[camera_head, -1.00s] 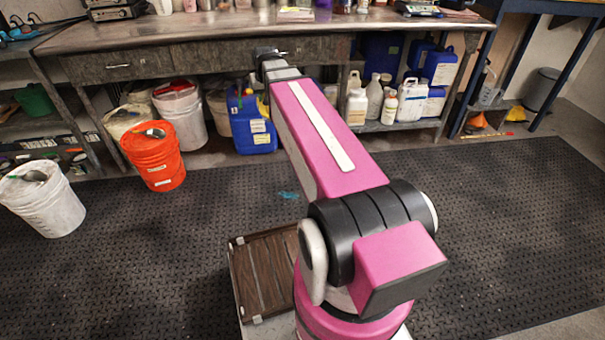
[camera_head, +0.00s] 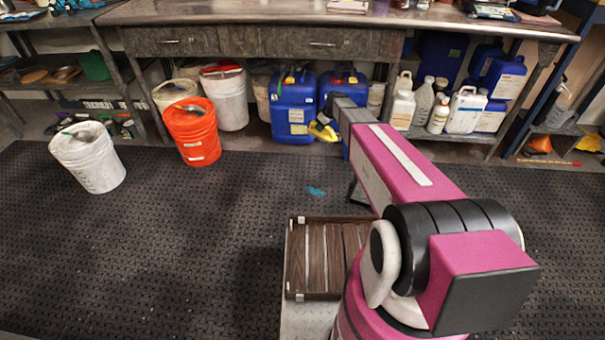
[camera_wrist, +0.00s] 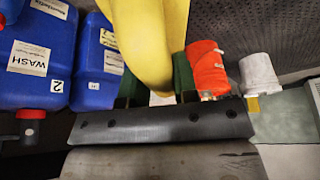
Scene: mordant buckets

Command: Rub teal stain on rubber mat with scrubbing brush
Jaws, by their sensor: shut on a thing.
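The teal stain (camera_head: 316,191) is a small patch on the black rubber mat (camera_head: 150,250), just beyond my slatted deck. My gripper (camera_head: 333,120) is raised in front of the blue jugs, beyond the stain and slightly right of it. It is shut on a yellow thing (camera_head: 322,131), likely the scrubbing brush; no bristles show. In the wrist view the yellow body (camera_wrist: 150,40) rises between the green finger pads of my gripper (camera_wrist: 157,88). The brush is apart from the stain. My arm hides part of the mat on the right.
An orange bucket (camera_head: 191,138) and a white bucket (camera_head: 90,160) stand to the left. Blue jugs (camera_head: 293,105) and white bottles (camera_head: 465,110) stand under the workbench (camera_head: 240,14). The mat around the stain is clear.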

